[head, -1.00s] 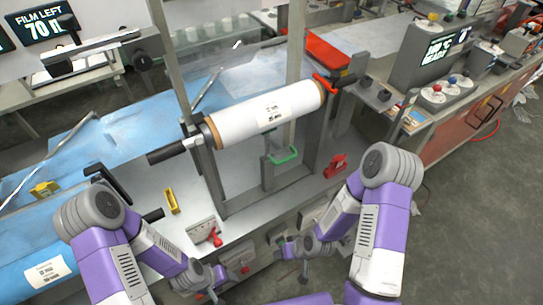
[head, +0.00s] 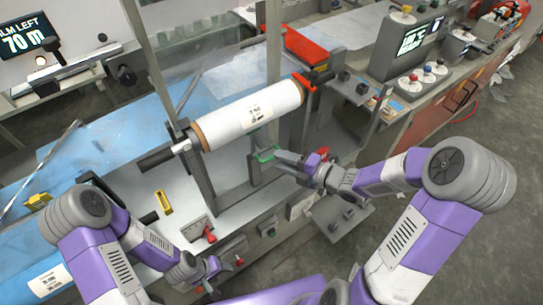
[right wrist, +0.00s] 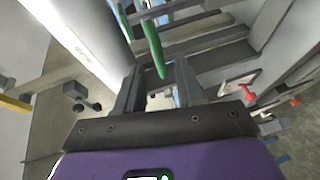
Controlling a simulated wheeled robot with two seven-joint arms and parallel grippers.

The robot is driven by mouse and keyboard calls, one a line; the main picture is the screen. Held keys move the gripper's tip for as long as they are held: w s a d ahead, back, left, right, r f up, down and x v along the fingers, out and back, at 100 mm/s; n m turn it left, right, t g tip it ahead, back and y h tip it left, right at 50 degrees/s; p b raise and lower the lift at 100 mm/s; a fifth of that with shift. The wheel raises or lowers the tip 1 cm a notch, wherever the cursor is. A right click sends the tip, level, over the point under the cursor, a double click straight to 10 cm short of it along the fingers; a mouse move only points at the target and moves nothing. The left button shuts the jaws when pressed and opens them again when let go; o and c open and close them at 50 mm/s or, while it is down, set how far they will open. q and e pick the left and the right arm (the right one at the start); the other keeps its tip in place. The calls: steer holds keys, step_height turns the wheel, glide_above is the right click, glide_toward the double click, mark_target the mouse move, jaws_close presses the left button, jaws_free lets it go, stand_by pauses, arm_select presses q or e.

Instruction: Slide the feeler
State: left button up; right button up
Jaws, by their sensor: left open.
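A green loop handle (head: 265,154) sits on a grey upright below the white film roll (head: 248,114). It may be the feeler; no label on it is readable. In the right wrist view the green handle (right wrist: 152,42) lies just beyond and between my right fingertips, apparently not gripped. My right gripper (head: 280,158) reaches in from the right beside the handle, its fingers apart (right wrist: 158,75). My left gripper (head: 214,277) is low at the front, empty and open, away from the handle.
Grey frame posts (head: 185,80) stand around the roll. A red lever (head: 209,233) and yellow block (head: 163,202) sit on the front bench. A red clamp (head: 308,82) holds the roll's right end. A control box (head: 410,42) with knobs stands at the back right.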

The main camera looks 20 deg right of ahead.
mark_target(271, 157)
steer(key=shift+x, duration=2.2)
steer(key=shift+c, duration=0.5)
jaws_close()
